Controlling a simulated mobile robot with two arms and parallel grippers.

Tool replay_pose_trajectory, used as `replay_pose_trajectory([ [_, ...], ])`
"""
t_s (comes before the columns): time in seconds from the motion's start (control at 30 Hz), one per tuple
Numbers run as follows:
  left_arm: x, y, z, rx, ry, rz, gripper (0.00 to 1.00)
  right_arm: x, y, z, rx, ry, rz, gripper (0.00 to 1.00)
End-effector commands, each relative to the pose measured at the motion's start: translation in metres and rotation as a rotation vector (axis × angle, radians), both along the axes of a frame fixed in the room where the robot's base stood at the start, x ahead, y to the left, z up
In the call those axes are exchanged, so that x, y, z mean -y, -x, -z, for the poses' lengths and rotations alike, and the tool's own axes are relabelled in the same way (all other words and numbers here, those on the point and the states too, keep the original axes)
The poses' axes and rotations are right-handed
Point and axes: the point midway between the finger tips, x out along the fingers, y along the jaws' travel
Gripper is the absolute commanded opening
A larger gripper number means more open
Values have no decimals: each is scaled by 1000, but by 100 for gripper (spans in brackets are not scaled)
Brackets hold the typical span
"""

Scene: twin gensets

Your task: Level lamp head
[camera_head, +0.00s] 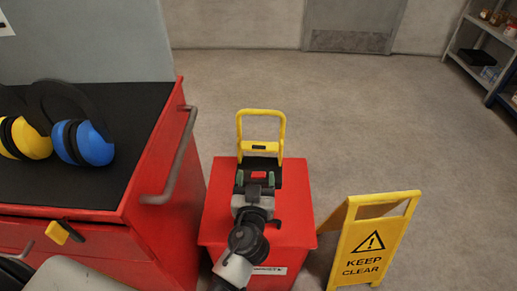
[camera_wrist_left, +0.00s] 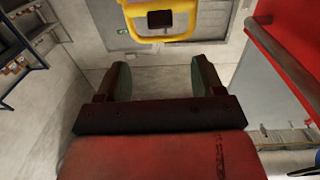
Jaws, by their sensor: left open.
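A yellow frame (camera_head: 260,128) with a small dark plate stands up at the far side of a red cabinet (camera_head: 220,215); I take it to be part of the lamp. It also shows at the top of the left wrist view (camera_wrist_left: 160,32), with a dark rectangle in it. My left gripper (camera_head: 256,178) is over the red cabinet, just on the near side of the frame. Its fingers are apart with nothing between them in the left wrist view (camera_wrist_left: 162,76). No contact with the frame shows. I cannot tell the lamp head's tilt. My right gripper is not in view.
A red tool cabinet (camera_head: 150,165) with a grey side handle stands at left, with blue earmuffs (camera_head: 94,145) and yellow earmuffs (camera_head: 32,140) on its dark top. A yellow keep-clear sign (camera_head: 370,245) stands at right. Shelves (camera_head: 490,45) are far right. Floor behind is clear.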

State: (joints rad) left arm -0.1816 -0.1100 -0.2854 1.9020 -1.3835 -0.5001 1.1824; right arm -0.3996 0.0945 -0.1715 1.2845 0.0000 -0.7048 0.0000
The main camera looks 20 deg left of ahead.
Motion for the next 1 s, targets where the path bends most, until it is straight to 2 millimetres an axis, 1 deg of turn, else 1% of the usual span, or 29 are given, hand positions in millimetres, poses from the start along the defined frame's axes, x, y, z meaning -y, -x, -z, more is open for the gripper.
replay_pose_trajectory([
  [0.17, -5, -23, -3, 2, -3, 1, 68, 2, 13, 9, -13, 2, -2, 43],
  [0.4, -16, -68, -2, 1, -3, 0, 68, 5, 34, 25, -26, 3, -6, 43],
  [0.6, -23, -94, -1, -1, -3, -1, 68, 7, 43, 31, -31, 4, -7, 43],
  [0.77, -25, -102, 0, -1, -1, -2, 68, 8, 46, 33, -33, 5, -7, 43],
  [1.0, -25, -102, 0, -1, -1, -2, 68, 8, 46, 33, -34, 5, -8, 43],
])
